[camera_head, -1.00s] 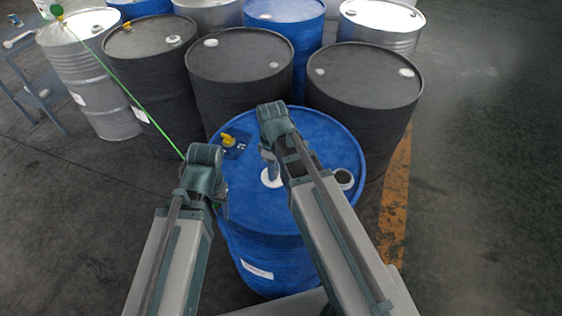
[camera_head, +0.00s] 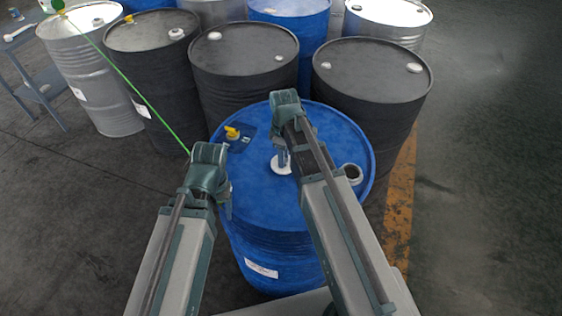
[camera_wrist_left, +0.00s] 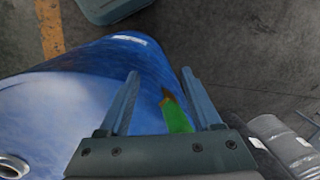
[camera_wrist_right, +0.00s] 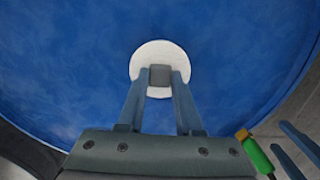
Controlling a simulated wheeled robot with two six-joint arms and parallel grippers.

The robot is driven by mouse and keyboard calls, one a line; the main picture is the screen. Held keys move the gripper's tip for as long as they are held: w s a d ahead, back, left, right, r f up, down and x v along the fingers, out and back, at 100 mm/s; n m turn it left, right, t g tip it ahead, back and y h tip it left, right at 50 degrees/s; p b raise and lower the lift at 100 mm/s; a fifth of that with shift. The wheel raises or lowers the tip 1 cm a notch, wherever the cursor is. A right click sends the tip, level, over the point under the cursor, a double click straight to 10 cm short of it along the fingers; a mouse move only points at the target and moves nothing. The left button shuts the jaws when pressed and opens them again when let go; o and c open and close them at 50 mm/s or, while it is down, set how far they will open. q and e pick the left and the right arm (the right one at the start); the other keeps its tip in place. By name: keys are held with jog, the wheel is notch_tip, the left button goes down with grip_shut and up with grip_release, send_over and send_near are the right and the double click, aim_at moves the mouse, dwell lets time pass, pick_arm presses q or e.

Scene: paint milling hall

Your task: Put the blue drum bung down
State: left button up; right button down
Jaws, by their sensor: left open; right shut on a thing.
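The bung, a white disc with a grey square knob, shows in the right wrist view (camera_wrist_right: 158,56) and on the head view's blue drum top (camera_head: 281,165). My right gripper (camera_head: 283,152) is shut on its knob, pointing down. The bung is at or just above the lid; I cannot tell whether it touches. The blue drum (camera_head: 255,200) has an open round hole (camera_head: 352,174) to the right of the bung. My left gripper (camera_head: 226,198) is open at the drum's left edge.
A yellow-topped blue item (camera_head: 235,136) sits on the lid's far left. A green line (camera_head: 130,82) runs to my left gripper from the back left. Black drums (camera_head: 245,55) stand close behind. Clear floor (camera_head: 490,170) lies right of an orange stripe (camera_head: 400,195).

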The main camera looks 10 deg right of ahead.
jog(key=shift+d, duration=0.1)
jog(key=shift+f, duration=0.2)
jog(key=c, duration=0.6)
grip_release()
jog(key=shift+r, duration=0.1)
jog(key=shift+r, duration=0.1)
notch_tip(320, 180, up, 12)
jog(key=p, duration=1.2)
jog(key=s+a+m, duration=0.2)
jog(key=s+a, duration=0.1)
jog(key=s, duration=0.1)
jog(key=s+a+m, duration=0.3)
jog(key=s+a, duration=0.1)
jog(key=s, duration=0.1)
jog(key=s+a+m+h, duration=0.1)
jog(key=s+a+m, duration=0.1)
jog(key=s, duration=0.3)
jog(key=shift+s+a+r, duration=0.1)
jog(key=shift+s+a, duration=0.15)
jog(key=shift+a, duration=0.55)
